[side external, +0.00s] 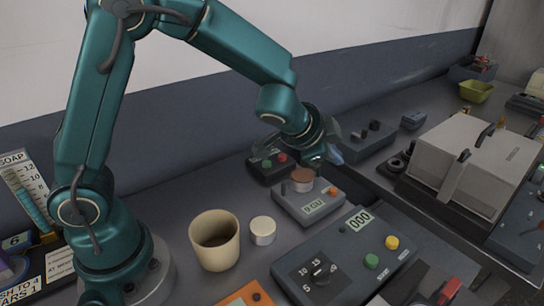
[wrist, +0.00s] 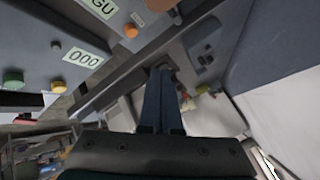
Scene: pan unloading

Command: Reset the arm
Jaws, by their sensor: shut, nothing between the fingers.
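My teal arm reaches from the left in the side external view. My gripper (side external: 334,153) hangs in the air near the grey box with the small display (side external: 308,210) and the brown round piece (side external: 302,178) on top of it. In the wrist view the dark blue fingers of my gripper (wrist: 163,72) lie together, with nothing seen between them. The gripper is shut and empty. The beige cup (side external: 225,258) stands on the bench nearer my base, apart from the gripper.
A small pale cylinder (side external: 263,231) stands right of the cup. A control panel (side external: 345,262) with dial, buttons and "000" display lies in front. A large grey-white machine (side external: 470,160) stands at right, a green bin (side external: 476,92) behind it. Low dark boxes line the back.

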